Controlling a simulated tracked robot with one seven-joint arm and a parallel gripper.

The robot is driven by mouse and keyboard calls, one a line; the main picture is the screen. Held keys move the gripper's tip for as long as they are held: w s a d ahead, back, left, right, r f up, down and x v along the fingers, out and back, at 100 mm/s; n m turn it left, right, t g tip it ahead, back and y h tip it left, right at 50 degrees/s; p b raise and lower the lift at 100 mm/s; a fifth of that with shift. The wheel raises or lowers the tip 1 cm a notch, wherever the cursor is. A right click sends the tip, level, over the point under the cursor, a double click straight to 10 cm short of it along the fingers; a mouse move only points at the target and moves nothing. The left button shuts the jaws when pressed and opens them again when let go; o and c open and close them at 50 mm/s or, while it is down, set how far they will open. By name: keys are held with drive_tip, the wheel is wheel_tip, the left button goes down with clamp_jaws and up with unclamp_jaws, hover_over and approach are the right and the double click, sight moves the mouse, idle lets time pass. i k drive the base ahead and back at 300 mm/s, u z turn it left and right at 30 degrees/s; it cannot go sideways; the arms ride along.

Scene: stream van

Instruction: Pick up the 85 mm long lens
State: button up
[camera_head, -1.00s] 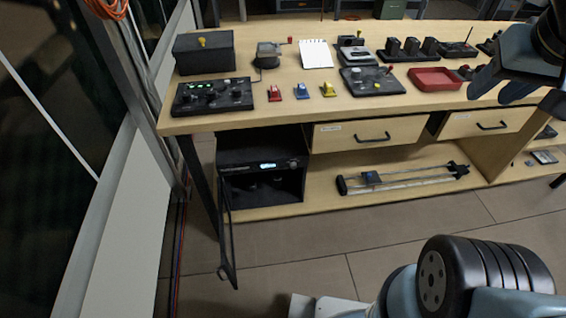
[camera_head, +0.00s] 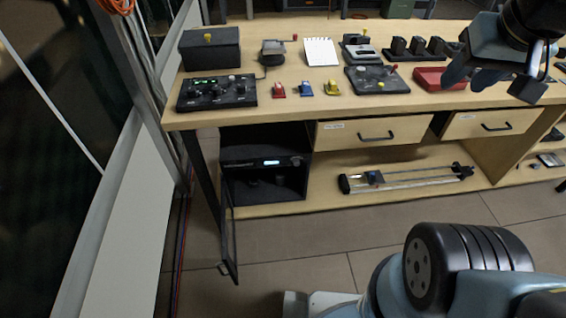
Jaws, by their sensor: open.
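I cannot pick out the 85 mm long lens for certain. A black cabinet (camera_head: 263,149) with a small lit display stands on the lower shelf under the bench. Its framed door (camera_head: 229,230) hangs open toward the floor side. Dim dark shapes (camera_head: 262,181) sit inside, too dark to name. My gripper (camera_head: 464,82) is at the upper right, over the bench front near the red tray, with its fingers apart and nothing seen between them. It is well right of and above the cabinet.
The wooden bench (camera_head: 290,108) carries a control panel (camera_head: 217,92), a black box (camera_head: 209,48), a red tray (camera_head: 428,78) and small coloured clips. A slider rail (camera_head: 408,178) lies on the lower shelf. The floor before the cabinet is clear apart from the open door.

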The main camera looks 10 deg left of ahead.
sight(281, 172)
drive_tip(key=i, duration=0.95)
drive_tip(key=u, duration=0.05)
